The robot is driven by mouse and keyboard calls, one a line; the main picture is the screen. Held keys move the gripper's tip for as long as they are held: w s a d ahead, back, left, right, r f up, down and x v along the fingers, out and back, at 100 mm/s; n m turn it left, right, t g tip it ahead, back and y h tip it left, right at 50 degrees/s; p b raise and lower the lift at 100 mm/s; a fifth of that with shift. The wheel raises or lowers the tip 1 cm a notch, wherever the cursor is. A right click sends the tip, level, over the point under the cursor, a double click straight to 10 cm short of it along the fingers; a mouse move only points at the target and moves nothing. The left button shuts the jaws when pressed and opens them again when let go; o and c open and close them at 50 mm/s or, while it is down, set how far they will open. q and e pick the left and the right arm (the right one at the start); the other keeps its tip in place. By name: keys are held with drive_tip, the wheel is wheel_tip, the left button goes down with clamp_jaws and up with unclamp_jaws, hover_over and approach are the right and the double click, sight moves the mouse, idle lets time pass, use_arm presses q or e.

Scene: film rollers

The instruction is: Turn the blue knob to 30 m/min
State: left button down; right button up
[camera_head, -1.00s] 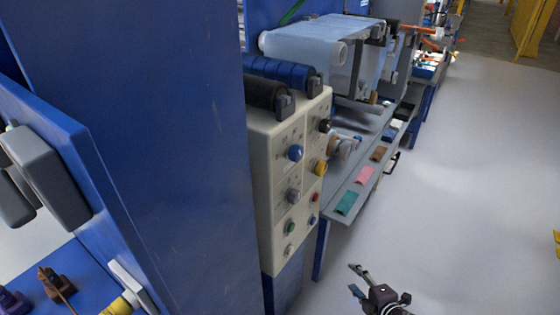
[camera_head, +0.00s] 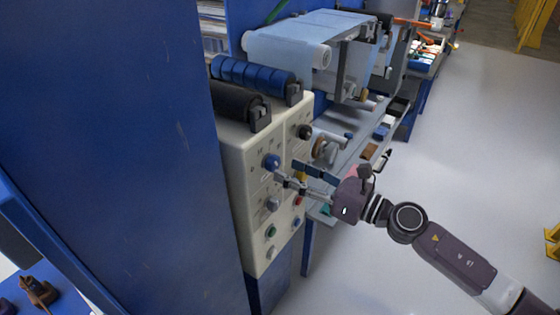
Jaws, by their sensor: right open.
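The blue knob (camera_head: 271,162) is on the upper left of the beige control panel (camera_head: 238,185), and its top shows clear of the gripper. My right gripper (camera_head: 291,176) is open and reaches in from the right, with its fingers in front of the panel, just right of and slightly below the blue knob. I cannot tell whether a finger touches the panel or a knob. The dial markings are too small to read. My left gripper does not show.
A black knob (camera_head: 303,132) is at the panel's upper right, and a yellow knob (camera_head: 299,177) is partly behind the gripper. A grey knob (camera_head: 272,204), a green button (camera_head: 270,231) and a red button (camera_head: 298,200) lie below. Black and blue rollers (camera_head: 252,76) sit on top.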

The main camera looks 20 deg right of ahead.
sight(277, 166)
drive_tip(key=p+x, duration=0.1)
drive_tip(key=x, duration=0.2)
drive_tip(key=shift+a+r, duration=0.1)
drive_tip(key=shift+r, duration=0.05)
drive_tip(key=shift+w+a, duration=0.25)
drive_tip(key=shift+w, duration=0.05)
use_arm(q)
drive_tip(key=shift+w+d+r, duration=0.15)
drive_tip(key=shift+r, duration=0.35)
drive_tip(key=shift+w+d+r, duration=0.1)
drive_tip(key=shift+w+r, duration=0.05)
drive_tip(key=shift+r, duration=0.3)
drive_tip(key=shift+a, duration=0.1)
use_arm(e)
drive_tip(key=c, duration=1.2)
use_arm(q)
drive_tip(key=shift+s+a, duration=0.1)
use_arm(e)
drive_tip(key=shift+o, duration=0.2)
